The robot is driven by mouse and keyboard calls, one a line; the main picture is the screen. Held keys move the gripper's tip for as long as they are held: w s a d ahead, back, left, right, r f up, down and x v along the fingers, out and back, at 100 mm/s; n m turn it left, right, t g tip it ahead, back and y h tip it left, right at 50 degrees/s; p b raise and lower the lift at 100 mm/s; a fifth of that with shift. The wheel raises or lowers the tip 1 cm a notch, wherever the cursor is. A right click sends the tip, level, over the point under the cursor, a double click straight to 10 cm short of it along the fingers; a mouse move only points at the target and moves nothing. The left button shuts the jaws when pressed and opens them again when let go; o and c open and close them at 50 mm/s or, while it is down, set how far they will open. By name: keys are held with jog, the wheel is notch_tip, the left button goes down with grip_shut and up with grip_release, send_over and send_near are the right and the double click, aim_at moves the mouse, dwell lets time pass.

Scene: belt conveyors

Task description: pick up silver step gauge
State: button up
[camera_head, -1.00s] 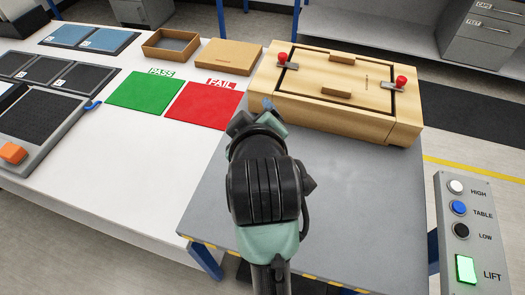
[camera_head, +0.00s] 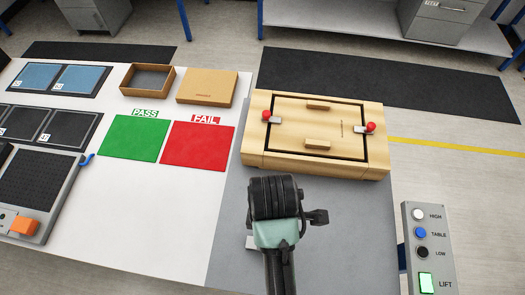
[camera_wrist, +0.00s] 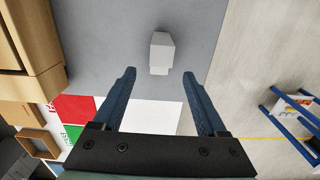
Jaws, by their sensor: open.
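The silver step gauge (camera_wrist: 161,52) is a small pale grey stepped block on the grey table top (camera_wrist: 215,25). In the wrist view it lies just beyond and between the fingertips, with its narrower step towards me. My gripper (camera_wrist: 159,73) is open, with one blue finger on each side and nothing between them. In the head view a small part of the gauge (camera_head: 251,242) shows at the left of my arm, which hides the rest of it. My fingers are hidden there too.
A wooden fixture box (camera_head: 318,167) with red knobs stands on the table's far side. To the left are a green PASS mat (camera_head: 133,138), a red FAIL mat (camera_head: 197,146), an open cardboard box (camera_head: 147,80) and dark trays. A lift button panel (camera_head: 428,255) is at right.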

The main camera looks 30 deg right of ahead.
jog(key=shift+a+f+p, duration=0.1)
jog(key=shift+f+p, duration=0.85)
jog(key=shift+f, duration=5)
grip_shut()
